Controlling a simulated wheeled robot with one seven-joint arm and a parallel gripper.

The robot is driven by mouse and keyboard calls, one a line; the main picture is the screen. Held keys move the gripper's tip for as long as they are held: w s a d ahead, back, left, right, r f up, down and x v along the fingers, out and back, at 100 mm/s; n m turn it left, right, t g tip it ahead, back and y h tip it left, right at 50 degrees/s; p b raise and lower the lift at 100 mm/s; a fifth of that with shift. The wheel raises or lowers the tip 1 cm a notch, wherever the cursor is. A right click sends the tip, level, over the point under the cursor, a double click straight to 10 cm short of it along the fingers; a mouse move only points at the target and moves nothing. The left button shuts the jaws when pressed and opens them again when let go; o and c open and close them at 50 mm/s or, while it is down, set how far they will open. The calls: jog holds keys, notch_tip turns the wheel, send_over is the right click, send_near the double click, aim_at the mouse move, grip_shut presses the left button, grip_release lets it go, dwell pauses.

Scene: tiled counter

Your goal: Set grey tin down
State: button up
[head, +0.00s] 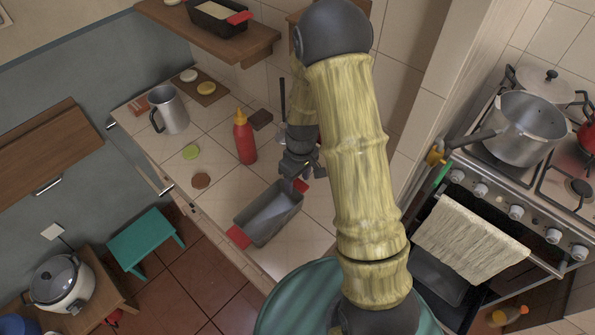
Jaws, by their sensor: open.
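The grey tin (268,218) is an empty loaf tin with a red grip at each end. It appears to rest on the tiled counter (318,205), near the counter's front edge, set at an angle. Its near red grip (238,237) points toward the counter edge. Its far red grip (301,186) is beside my gripper. My gripper (304,174) is open at the far end of the tin. The fingers are small and dark here, and I cannot tell whether they touch the grip. My arm hides the counter to the right.
A dark filled tin (215,24) sits on the upper shelf. The stove (520,200) is at right.

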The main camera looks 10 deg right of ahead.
notch_tip(320, 180, up, 12)
jog(key=b, duration=0.1)
jog(key=shift+w+d+b, duration=0.25)
jog(key=shift+d+b, duration=0.15)
dwell(0.4)
jog(key=s+d+r+m+t, duration=0.1)
jog(key=s+r+m+t, duration=0.2)
jog(key=s, duration=1)
jog(key=m, duration=0.3)
jog(key=shift+d+m+h, duration=0.25)
jog(key=shift+m+h, duration=0.05)
jog(key=shift+m, duration=0.1)
